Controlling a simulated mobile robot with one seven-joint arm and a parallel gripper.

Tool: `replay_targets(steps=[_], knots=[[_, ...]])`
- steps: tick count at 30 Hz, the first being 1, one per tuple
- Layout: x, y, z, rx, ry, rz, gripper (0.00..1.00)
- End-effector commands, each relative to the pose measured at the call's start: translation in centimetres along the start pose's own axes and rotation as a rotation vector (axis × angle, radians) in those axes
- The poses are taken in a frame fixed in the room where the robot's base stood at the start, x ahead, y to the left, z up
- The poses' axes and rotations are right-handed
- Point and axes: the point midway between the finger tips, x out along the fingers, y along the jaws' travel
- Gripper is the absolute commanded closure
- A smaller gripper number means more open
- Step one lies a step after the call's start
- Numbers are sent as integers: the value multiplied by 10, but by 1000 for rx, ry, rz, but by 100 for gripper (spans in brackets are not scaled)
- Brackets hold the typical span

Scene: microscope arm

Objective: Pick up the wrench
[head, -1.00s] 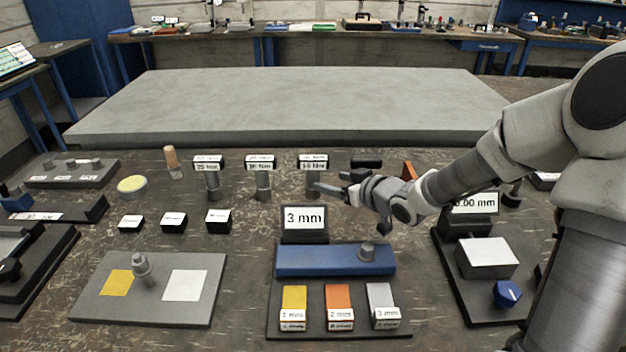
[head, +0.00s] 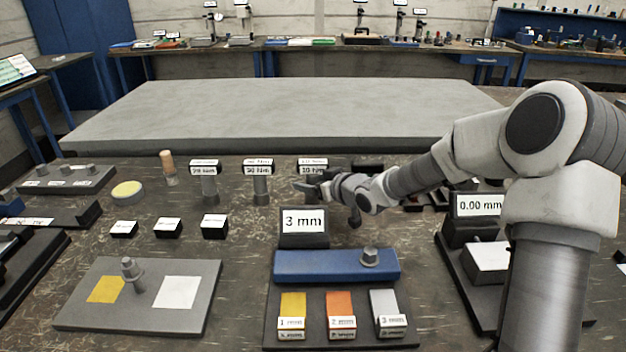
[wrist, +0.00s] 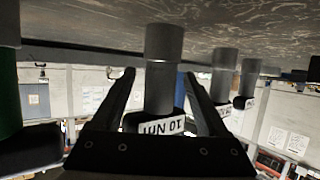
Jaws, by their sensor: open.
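Three upright grey cylindrical tools, likely the wrenches, stand in a row on the bench with labelled black heads: the left one (head: 209,188), the middle one (head: 261,188) and the right one (head: 312,168). The right label seems to read 10 Nm. My gripper (head: 303,187) reaches in from the right at the right tool and hides its lower part. In the wrist view, upside down, my gripper (wrist: 160,90) is open, with the 10 Nm tool (wrist: 163,75) between its fingers in the picture. I see gaps at both sides and cannot tell the depth.
A 3 mm display (head: 303,222) stands in front of my gripper, with a blue block (head: 320,265) nearer. Small black label blocks (head: 168,228) stand front left. A wooden-handled tool (head: 168,168) is farther left. A large grey slab (head: 280,115) lies behind.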

Motion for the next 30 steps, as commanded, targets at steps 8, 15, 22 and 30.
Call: replay_targets(steps=[8,15,22,30], knots=[[0,0,0,0,0,0,65],[0,0,0,0,0,0,100],[0,0,-2,-1,4,0,100],[-3,0,-7,-2,4,1,100]])
